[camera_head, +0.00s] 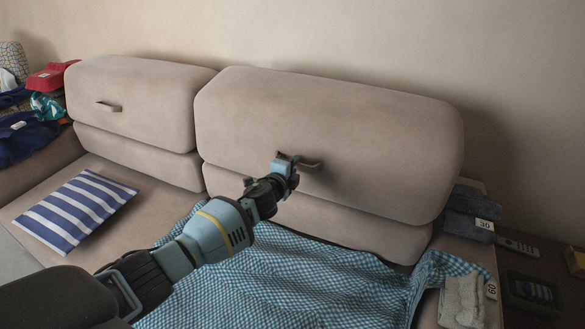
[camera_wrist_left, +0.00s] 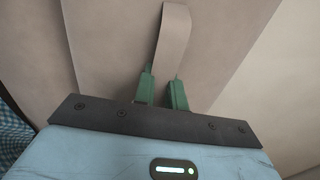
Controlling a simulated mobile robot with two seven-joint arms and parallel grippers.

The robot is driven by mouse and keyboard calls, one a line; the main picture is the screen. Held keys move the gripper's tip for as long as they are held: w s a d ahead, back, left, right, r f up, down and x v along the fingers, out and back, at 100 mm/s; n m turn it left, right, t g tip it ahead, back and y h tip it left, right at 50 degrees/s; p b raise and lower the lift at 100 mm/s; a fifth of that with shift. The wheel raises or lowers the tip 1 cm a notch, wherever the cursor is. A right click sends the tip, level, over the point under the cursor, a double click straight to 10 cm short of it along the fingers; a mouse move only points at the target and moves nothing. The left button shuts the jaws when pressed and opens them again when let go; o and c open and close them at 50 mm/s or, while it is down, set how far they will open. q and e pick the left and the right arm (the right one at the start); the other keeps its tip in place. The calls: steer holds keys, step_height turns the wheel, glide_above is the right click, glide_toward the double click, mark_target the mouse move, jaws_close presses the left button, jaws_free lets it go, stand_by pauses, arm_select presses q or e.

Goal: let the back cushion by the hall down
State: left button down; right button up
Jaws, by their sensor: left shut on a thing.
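The sofa has two beige back cushions, one on the left (camera_head: 140,98) and a wider one on the right (camera_head: 335,125). Each has a small pull tab on its front. My left gripper (camera_head: 290,160) is at the front of the right cushion, shut on its pull tab (camera_head: 310,166). In the left wrist view the green fingers (camera_wrist_left: 163,90) close on the beige tab (camera_wrist_left: 174,40), which rises from between them. Both cushions stand upright against the wall. My right gripper is not in view.
A blue checked cloth (camera_head: 290,280) covers the seat below the right cushion. A striped cushion (camera_head: 75,208) lies on the left seat. Clothes (camera_head: 25,135) are piled at the far left. Folded cloths (camera_head: 470,212), a remote (camera_head: 516,246) and a dark tray (camera_head: 532,292) are at the right.

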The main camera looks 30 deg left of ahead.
arm_select(q)
steer(key=shift+d+f, duration=0.1)
steer(key=shift+f, duration=0.35)
steer(key=shift+w+r+b, duration=0.1)
steer(key=shift+w+b, duration=0.25)
steer(key=shift+w, duration=0.4)
steer(key=c, duration=1.5)
jaws_free()
steer(key=shift+r, duration=0.1)
steer(key=shift+o, duration=0.5)
steer(key=shift+r, duration=0.2)
